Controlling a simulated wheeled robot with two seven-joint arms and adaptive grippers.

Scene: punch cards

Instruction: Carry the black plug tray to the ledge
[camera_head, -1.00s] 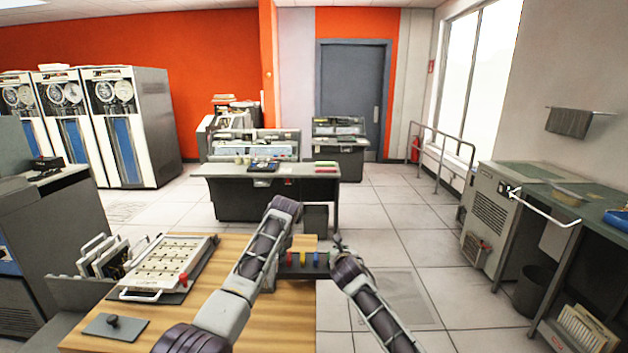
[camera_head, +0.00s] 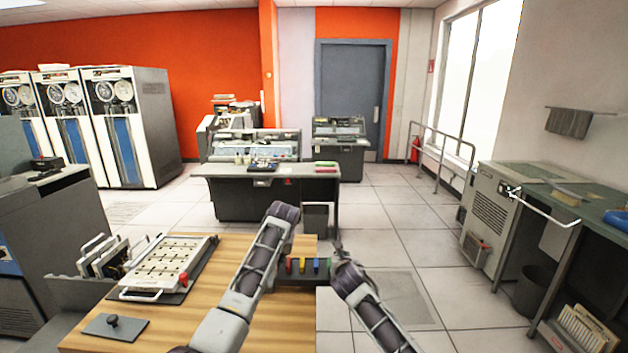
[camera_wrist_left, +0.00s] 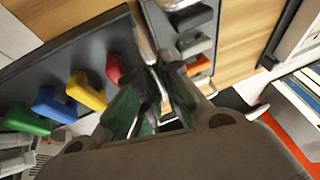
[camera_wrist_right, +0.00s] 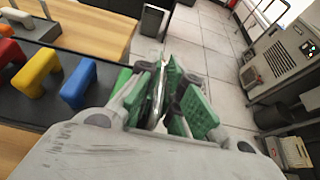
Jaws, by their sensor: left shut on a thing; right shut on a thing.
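The black plug tray (camera_head: 308,277) shows in the head view at the right edge of the wooden table, with red, yellow, blue and green plugs standing in a row. My left gripper (camera_wrist_left: 160,78) is shut on the tray's end beside the red plug. My right gripper (camera_wrist_right: 160,78) is shut on the opposite end beside the green plug. In the head view my left forearm hides part of the left end, and my right gripper (camera_head: 338,252) sits at the right end. The tray's underside is hidden, so I cannot tell its clearance. I cannot tell which surface is the ledge.
The wooden table (camera_head: 215,270) bears a cream plugboard (camera_head: 167,263) and a small dark plate (camera_head: 116,327). A dark desk (camera_head: 265,190) stands farther back. A worktop (camera_head: 580,201) runs along the right wall.

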